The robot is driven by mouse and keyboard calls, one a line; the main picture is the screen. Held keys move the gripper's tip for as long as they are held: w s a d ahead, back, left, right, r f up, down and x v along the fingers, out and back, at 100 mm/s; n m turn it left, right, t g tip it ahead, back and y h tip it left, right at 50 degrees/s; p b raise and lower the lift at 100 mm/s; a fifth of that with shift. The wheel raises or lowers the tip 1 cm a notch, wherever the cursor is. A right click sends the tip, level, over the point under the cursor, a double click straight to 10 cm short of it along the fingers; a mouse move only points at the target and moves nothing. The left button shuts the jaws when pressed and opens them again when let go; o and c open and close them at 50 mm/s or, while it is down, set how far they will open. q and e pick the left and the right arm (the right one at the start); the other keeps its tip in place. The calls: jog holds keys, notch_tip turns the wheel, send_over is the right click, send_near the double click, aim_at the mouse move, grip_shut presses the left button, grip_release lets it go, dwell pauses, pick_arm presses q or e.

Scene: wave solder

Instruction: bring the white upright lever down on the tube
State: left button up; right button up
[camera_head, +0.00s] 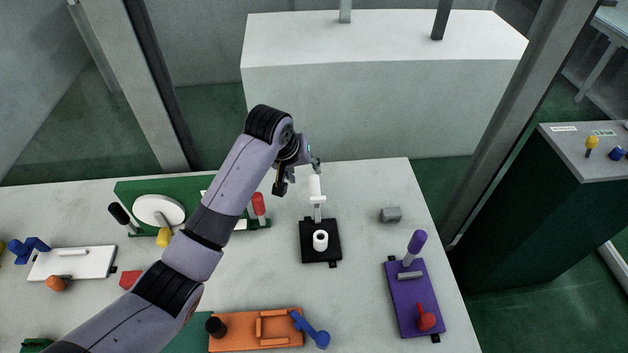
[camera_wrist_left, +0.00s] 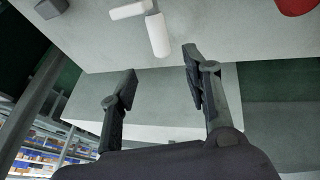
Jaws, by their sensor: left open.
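The white upright lever (camera_head: 315,188) stands on a grey link at the back of a small black base (camera_head: 307,254). The short white tube (camera_head: 320,240) stands on the same base, in front of the lever. My left gripper (camera_head: 298,175) is just behind and left of the lever's top, open and empty. In the left wrist view, the lever's white handle (camera_wrist_left: 158,35) lies beyond the gap between the open fingers (camera_wrist_left: 160,62), apart from them. My right gripper is not in view.
A green fixture (camera_head: 135,190) with a red handle (camera_head: 258,205) stands left of the lever. A grey block (camera_head: 390,215) and a purple fixture (camera_head: 408,305) are to the right. An orange fixture (camera_head: 240,343) lies in front. The table around the black base is clear.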

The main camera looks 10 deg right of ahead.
aim_at(313, 182)
pick_arm(q)
jog(key=x, duration=1.1)
jog(key=shift+b+x, duration=0.35)
jog(key=shift+x, duration=0.45)
jog(key=shift+w, duration=0.1)
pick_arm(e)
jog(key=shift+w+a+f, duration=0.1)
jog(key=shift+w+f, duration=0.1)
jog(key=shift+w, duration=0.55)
pick_arm(q)
jog(key=c, duration=0.3)
grip_shut()
